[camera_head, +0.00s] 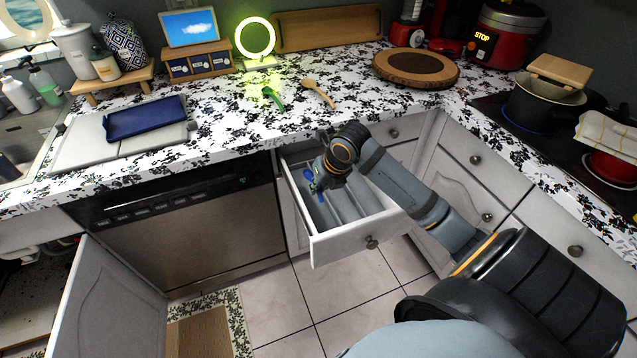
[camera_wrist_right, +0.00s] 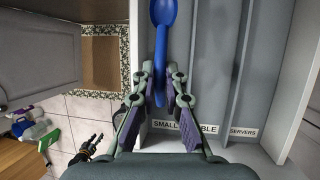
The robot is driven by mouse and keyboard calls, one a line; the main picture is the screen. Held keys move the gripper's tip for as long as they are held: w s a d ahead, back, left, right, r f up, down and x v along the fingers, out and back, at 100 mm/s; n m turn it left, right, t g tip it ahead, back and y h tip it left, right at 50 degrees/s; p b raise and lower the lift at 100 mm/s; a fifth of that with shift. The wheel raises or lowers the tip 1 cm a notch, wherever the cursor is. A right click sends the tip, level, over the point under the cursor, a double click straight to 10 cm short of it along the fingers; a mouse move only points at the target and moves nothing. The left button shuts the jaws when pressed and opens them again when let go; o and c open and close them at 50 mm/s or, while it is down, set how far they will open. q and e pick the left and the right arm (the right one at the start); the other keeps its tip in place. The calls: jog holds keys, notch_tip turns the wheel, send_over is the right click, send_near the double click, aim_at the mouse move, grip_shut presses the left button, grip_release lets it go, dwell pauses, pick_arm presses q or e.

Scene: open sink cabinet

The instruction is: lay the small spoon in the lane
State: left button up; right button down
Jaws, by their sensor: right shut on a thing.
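The small blue spoon (camera_wrist_right: 164,14) is held in my right gripper (camera_wrist_right: 161,92), whose fingers close on its handle. In the right wrist view its bowl points away from the gripper, over the leftmost lane (camera_wrist_right: 180,60) of the drawer, by the label SMALL. I cannot tell whether it touches the lane floor. In the head view the blue spoon (camera_head: 308,174) shows beside my right gripper (camera_head: 318,186), over the left side of the open drawer (camera_head: 345,240). A dark jointed part, perhaps my left gripper (camera_wrist_right: 84,149), shows small in the right wrist view.
Further drawer lanes lie to the right, one labelled SERVERS (camera_wrist_right: 243,132). A green utensil (camera_head: 272,97) and a wooden spoon (camera_head: 318,93) lie on the patterned counter (camera_head: 230,125). A cabinet door (camera_head: 110,305) stands open at the lower left. The floor before the drawer is clear.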

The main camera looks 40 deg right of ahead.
notch_tip(320, 180, down, 6)
jog(key=b, duration=0.3)
jog(key=shift+f+b, duration=0.1)
jog(key=shift+b, duration=0.25)
jog(key=shift+f, duration=0.1)
jog(key=shift+f, duration=0.6)
jog(key=c, duration=1.3)
grip_release()
jog(key=shift+c, duration=0.2)
